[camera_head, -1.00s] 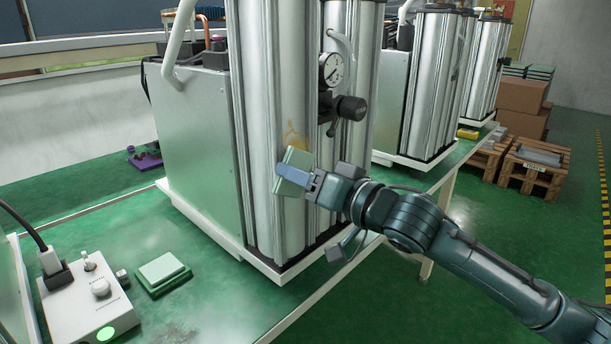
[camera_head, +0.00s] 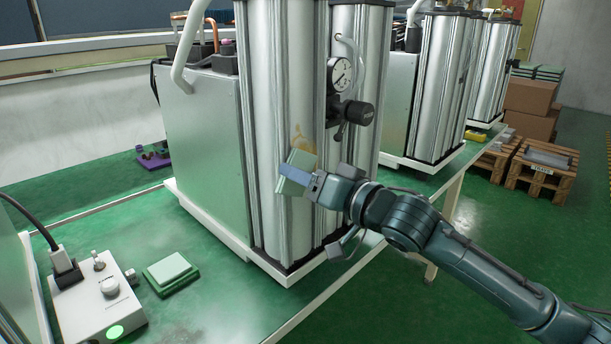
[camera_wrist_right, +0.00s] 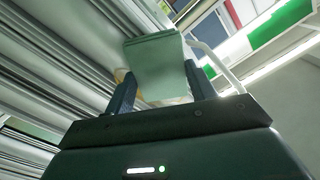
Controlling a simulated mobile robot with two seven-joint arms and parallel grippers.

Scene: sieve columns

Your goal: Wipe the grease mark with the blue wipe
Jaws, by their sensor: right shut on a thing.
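The grease mark (camera_head: 301,139) is a yellow-brown smear on the front silvery column (camera_head: 275,80), below and left of the gauge. My right gripper (camera_head: 299,177) is shut on a flat, pale green wipe (camera_head: 299,158); it does not look blue. The wipe is at the column face just below the visible mark and may cover its lower part. I cannot tell if it touches the metal. In the right wrist view the wipe (camera_wrist_right: 157,65) stands between the fingers, with a yellowish patch (camera_wrist_right: 121,75) beside it. My left gripper is not in view.
A similar pale green pad (camera_head: 168,267) lies on a darker green base on the table, beside a grey control box (camera_head: 95,300). A pressure gauge (camera_head: 340,75) and black knob (camera_head: 355,113) stick out above my right gripper. More columns (camera_head: 435,90) stand behind.

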